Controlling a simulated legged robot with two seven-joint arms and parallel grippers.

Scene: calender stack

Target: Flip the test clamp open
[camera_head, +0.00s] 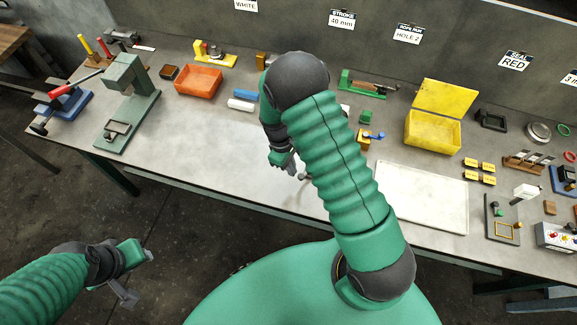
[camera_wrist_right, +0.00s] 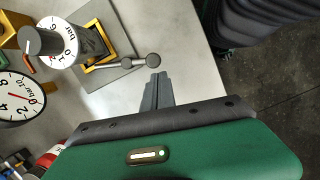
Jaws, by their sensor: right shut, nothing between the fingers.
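In the right wrist view, a grey lever with a ball knob (camera_wrist_right: 153,60) reaches from a small gold-framed fixture (camera_wrist_right: 104,65) on a grey plate; this looks like the test clamp. A white cylinder marked "bar" (camera_wrist_right: 75,45) stands at the frame. My right gripper (camera_wrist_right: 157,76) is shut and empty, its fingertips very close to the ball knob; I cannot tell if they touch. In the head view, my right gripper (camera_head: 290,168) is beside a small grey knob (camera_head: 303,176), and my arm hides the rest of the fixture. My left gripper (camera_head: 140,278) is open and empty, off the bench.
A round gauge (camera_wrist_right: 18,95) stands near the fixture in the wrist view. On the bench are an orange bin (camera_head: 198,80), a green press (camera_head: 130,100), a yellow box (camera_head: 432,132) and a white mat (camera_head: 420,195). The bench front left of my right gripper is clear.

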